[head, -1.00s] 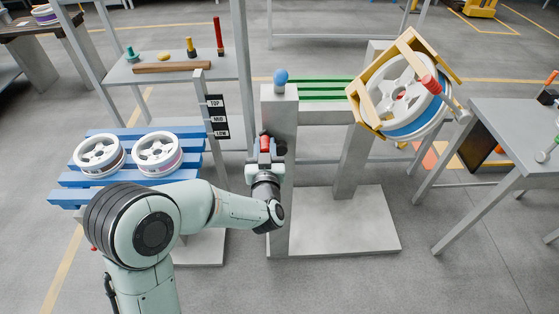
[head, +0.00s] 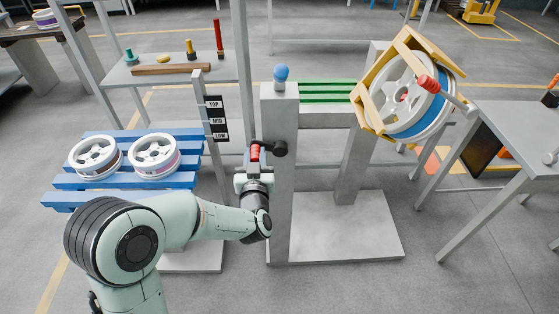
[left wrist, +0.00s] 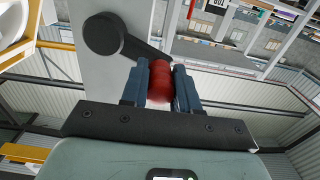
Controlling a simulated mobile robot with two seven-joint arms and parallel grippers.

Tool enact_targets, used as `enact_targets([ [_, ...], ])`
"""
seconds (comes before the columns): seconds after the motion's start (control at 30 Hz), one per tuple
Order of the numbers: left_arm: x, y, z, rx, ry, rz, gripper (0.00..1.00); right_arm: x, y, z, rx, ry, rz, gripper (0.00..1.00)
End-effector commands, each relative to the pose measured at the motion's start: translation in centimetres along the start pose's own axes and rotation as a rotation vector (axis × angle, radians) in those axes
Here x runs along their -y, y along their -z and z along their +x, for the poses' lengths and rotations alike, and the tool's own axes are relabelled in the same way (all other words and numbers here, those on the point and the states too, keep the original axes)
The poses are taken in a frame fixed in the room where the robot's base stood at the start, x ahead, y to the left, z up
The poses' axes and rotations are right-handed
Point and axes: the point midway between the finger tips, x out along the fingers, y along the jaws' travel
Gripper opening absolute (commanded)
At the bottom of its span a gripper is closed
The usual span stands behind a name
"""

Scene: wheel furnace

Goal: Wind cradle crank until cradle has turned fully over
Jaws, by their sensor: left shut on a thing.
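The yellow cradle (head: 366,104) sits tilted at the upper right and holds a white and blue wheel (head: 407,80). A red handle (head: 429,84) sticks out in front of the wheel. The cradle crank (head: 280,149) has a dark hub on the grey post and a red grip (head: 255,152). In the left wrist view its dark arm (left wrist: 125,42) runs from the hub to the red grip (left wrist: 160,82). My left gripper (head: 254,163) is shut on this red grip, fingers on both sides. My right gripper is not in view.
A blue pallet (head: 75,180) with two wheels stands at the left. A label post (head: 216,118) marked TOP, MID, LOW stands behind my left arm. A blue knob (head: 281,73) tops the grey post (head: 279,105). A grey table (head: 515,125) stands at the right.

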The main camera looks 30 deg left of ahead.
Motion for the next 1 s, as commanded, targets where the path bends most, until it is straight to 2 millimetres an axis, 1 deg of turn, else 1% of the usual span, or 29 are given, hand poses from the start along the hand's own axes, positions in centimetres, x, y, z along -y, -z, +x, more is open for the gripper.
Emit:
enact_targets([
  [0.03,-0.9,-0.1,-0.2,0.002,-0.024,-0.001,0.00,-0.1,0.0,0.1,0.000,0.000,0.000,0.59],
  [0.17,-0.9,-1.1,-0.2,0.002,-0.025,0.000,0.00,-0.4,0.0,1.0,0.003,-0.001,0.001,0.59],
  [0.3,-0.9,-3.0,-0.2,0.004,-0.026,0.002,0.00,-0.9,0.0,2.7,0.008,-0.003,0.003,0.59],
  [0.4,-0.9,-4.1,-0.2,0.004,-0.027,0.001,0.00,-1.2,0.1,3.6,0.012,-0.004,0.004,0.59],
  [0.5,-0.9,-4.4,-0.2,0.001,-0.027,0.000,0.00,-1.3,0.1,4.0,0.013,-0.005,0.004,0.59],
  [0.8,-0.8,-3.8,-0.1,-0.009,-0.023,-0.004,0.00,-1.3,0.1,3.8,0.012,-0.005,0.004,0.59],
  [0.87,-0.9,-4.0,-0.1,-0.010,-0.023,-0.005,0.00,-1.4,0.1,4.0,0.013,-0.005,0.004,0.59],
  [1.0,-1.6,-5.1,0.0,-0.011,-0.024,-0.004,0.00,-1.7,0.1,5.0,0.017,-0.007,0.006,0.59],
])
